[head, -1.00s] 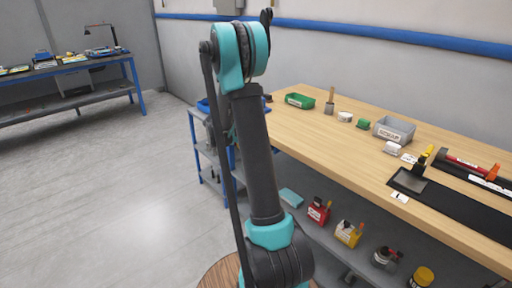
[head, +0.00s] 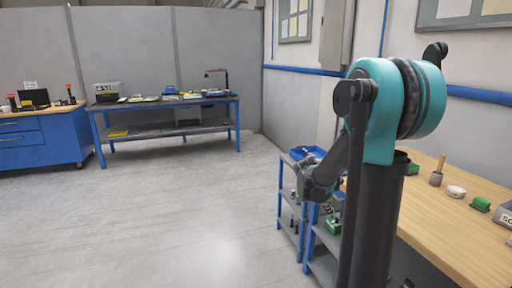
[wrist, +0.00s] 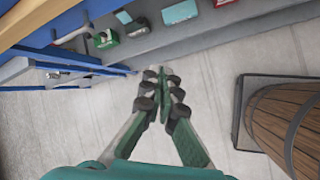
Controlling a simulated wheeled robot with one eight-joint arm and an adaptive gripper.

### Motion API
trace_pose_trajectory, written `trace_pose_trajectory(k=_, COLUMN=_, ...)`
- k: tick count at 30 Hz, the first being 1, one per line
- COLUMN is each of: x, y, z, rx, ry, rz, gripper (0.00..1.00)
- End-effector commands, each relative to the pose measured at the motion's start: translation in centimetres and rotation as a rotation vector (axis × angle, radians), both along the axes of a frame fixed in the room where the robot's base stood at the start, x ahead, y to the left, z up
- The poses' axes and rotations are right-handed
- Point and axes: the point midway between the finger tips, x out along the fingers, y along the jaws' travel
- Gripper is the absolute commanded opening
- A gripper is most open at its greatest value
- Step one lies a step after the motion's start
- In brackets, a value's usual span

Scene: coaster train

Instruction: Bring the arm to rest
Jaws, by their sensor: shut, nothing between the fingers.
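My arm, teal and dark grey, stands at the right of the head view, with its forearm bent down to the left. My gripper (wrist: 162,82) shows in the middle of the wrist view. Its two fingers meet at the tips and hold nothing. It hangs over the grey floor, apart from the shelves and from the barrel. In the head view the gripper's fingertips are hard to make out against the blue rack.
A wooden workbench (head: 460,235) stands at the right, with a blue rack (head: 283,215) beside it. A wooden barrel (wrist: 285,115) is right of my gripper. A far blue table (head: 165,103) and a blue cabinet (head: 45,140) line the back. The middle floor is open.

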Motion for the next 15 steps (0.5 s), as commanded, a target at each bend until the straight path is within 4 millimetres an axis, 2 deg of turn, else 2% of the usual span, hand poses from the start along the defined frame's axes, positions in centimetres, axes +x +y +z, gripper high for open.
trace_pose_trajectory(k=1, x=-2.1, y=0.7, z=-0.1, rx=0.065, ry=-0.051, rz=-0.074, gripper=0.00)
trace_pose_trajectory(k=3, x=-4.7, y=1.8, z=-0.5, rx=0.161, ry=-0.120, rz=-0.189, gripper=0.00)
trace_pose_trajectory(k=12, x=-15.3, y=6.8, z=-2.9, rx=0.571, ry=-0.342, rz=-0.727, gripper=0.00)
trace_pose_trajectory(k=15, x=-18.2, y=8.4, z=-3.9, rx=0.686, ry=-0.382, rz=-0.898, gripper=0.00)
